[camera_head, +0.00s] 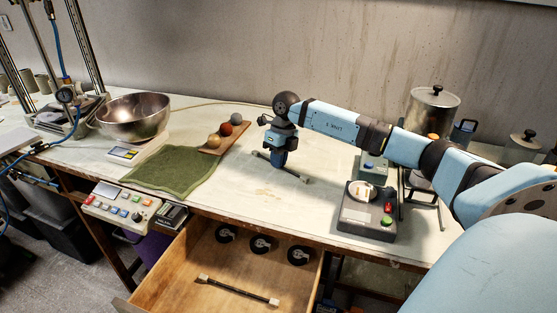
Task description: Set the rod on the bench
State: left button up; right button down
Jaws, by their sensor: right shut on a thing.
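My right gripper (277,160) is at the middle of the bench (240,205), pointing down, with its arm reaching in from the right. It is shut on a thin dark rod (294,175) with pale ends. The rod sticks out on both sides of the jaws and lies at or just above the bench top; I cannot tell if it touches. The gripper hides the rod's middle. A second, similar rod (238,290) lies in the open drawer (180,268) below the bench front. My left gripper is not in view.
Left of the gripper are a wooden board (209,147) with several balls, a green cloth (170,168) and a metal bowl (134,117). A device with buttons (367,215) stands to the right, a metal pot (432,110) behind it. Bench in front of the gripper is clear.

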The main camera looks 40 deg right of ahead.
jog(key=shift+f, duration=0.1)
jog(key=c, duration=1.3)
grip_release()
jog(key=r, duration=0.4)
jog(key=d+r, duration=0.1)
jog(key=r, duration=0.3)
jog(key=d+r, duration=0.1)
jog(key=r, duration=0.3)
jog(key=shift+w+d+r+p, duration=0.1)
jog(key=shift+d+p, duration=0.05)
jog(key=shift+p, duration=0.2)
